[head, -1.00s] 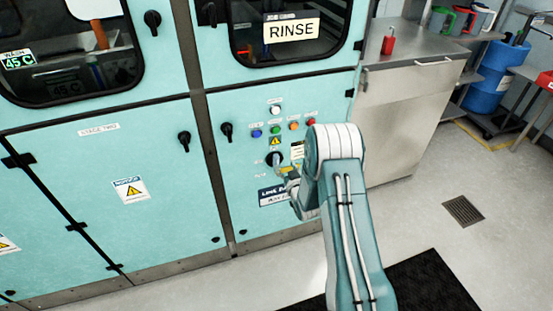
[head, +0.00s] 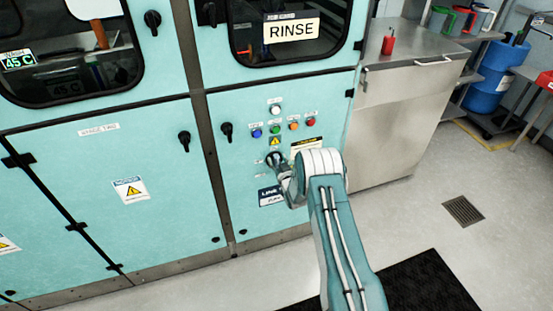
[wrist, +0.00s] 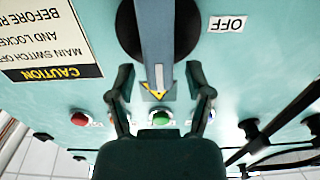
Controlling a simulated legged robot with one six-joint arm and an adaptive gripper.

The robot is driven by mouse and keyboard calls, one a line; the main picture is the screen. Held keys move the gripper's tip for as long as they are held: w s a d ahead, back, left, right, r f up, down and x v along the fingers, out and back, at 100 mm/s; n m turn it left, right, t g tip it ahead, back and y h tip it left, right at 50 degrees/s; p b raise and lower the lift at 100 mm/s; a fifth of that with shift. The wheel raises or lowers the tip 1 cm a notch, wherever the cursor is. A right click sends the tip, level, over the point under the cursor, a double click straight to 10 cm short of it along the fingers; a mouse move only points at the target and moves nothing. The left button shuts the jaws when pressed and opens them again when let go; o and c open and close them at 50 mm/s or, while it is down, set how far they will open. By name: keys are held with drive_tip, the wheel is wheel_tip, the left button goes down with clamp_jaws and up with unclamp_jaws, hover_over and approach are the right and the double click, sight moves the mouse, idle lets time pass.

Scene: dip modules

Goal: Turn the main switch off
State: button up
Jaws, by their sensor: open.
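The main switch shows in the wrist view as a black round dial (wrist: 187,30) with a blue-grey bar handle (wrist: 155,35). A white OFF label (wrist: 227,24) is beside the dial; its text appears upside down there. My gripper (wrist: 162,82) is open, with one finger on each side of the handle's line and visible gaps to both.
Above the switch in the head view are several push buttons, including a red one (head: 311,121) and a green one (head: 275,129). A caution label (head: 306,147) is right of the switch. A black door latch (head: 227,131) is at left. A steel cabinet (head: 400,125) stands right of the panel.

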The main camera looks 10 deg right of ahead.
sight(266, 160)
drive_tip(key=shift+w, duration=0.45)
drive_tip(key=shift+c, duration=0.3)
clamp_jaws()
drive_tip(key=shift+a, duration=0.1)
drive_tip(key=n, duration=0.2)
drive_tip(key=a+n, duration=0.1)
drive_tip(key=n, duration=0.1)
drive_tip(key=shift+f+n, duration=0.1)
drive_tip(key=shift+n, duration=0.2)
drive_tip(key=n, duration=0.3)
drive_tip(key=a+n, duration=0.1)
drive_tip(key=shift+s+f+n, duration=0.1)
drive_tip(key=shift+f+n, duration=0.2)
drive_tip(key=shift+f, duration=0.05)
drive_tip(key=shift+a+f+n, duration=0.15)
drive_tip(key=shift+f+n, duration=0.2)
drive_tip(key=shift+n, duration=1.1)
drive_tip(key=shift+a+f+n, duration=0.2)
drive_tip(key=shift+f+n, duration=0.2)
drive_tip(key=shift+n, duration=1.1)
drive_tip(key=shift+a+f+n, duration=0.15)
drive_tip(key=shift+f+n, duration=0.2)
drive_tip(key=shift+n, duration=1.1)
